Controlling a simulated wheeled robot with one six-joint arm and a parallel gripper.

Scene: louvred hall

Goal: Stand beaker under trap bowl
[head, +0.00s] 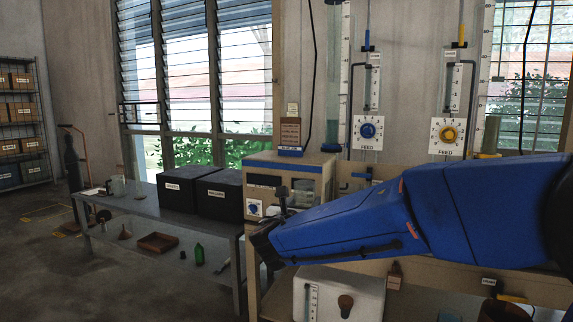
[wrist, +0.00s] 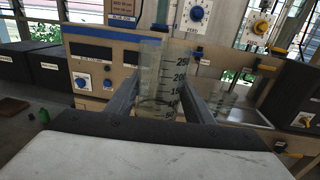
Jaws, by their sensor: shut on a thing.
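The beaker (wrist: 165,80) is clear glass with a printed scale. In the wrist view it stands roughly upright between the two dark fingers of my gripper (wrist: 161,88), which is shut on it. In the head view my gripper (head: 262,238) is at the end of the blue arm, in front of the beige cabinet; I cannot make out the beaker there. A clear vessel (wrist: 228,95) shows right of the right finger in the wrist view; I cannot tell whether it is the trap bowl. I cannot pick out the trap bowl for certain in either view.
The beige cabinet (head: 312,172) with a blue knob stands directly behind my gripper. A grey bench (head: 150,205) with two black boxes (head: 197,188) is at left. Feed dials (head: 368,130) and tubes are on the wall. A white box (head: 340,290) sits below my arm.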

